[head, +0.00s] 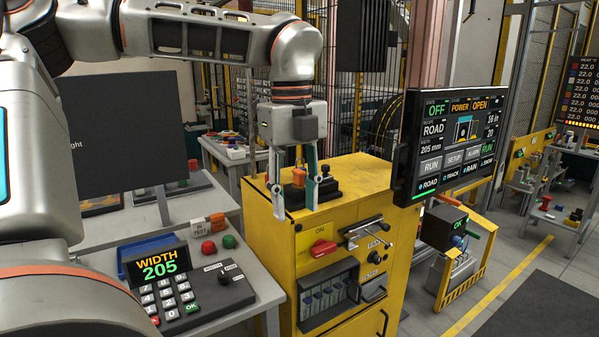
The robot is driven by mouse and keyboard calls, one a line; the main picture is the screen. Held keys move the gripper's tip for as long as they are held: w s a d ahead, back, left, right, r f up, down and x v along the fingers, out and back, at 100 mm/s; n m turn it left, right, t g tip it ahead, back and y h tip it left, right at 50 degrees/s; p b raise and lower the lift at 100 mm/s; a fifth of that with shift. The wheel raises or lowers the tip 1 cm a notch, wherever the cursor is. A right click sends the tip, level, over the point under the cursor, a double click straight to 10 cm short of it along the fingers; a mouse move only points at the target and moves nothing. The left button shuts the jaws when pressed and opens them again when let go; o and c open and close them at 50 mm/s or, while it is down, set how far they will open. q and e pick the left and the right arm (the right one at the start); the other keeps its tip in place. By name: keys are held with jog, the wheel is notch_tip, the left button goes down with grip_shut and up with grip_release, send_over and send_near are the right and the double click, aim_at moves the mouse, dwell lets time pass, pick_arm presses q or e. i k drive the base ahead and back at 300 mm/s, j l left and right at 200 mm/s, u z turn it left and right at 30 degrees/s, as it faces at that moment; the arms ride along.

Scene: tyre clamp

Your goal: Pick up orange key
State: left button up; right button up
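A small orange piece, which looks like the orange key (299,177), stands upright on a black base (325,187) on top of the yellow cabinet (362,176). My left gripper (295,210) points down over the cabinet's front left top edge. Its two fingers are apart, and the orange key shows in the gap between them. The fingers look nearer to me than the key, and I see no contact with it. The gripper body is above the key. My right gripper is not in view.
The cabinet front has a red switch (323,248) and a protruding metal handle (368,232). A monitor (451,143) stands close right of the cabinet. A keypad console (181,286) is on the grey table at left. Open floor lies at right.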

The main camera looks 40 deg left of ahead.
aim_at(298, 177)
jog(key=i+j, duration=0.85)
jog(key=j, duration=0.2)
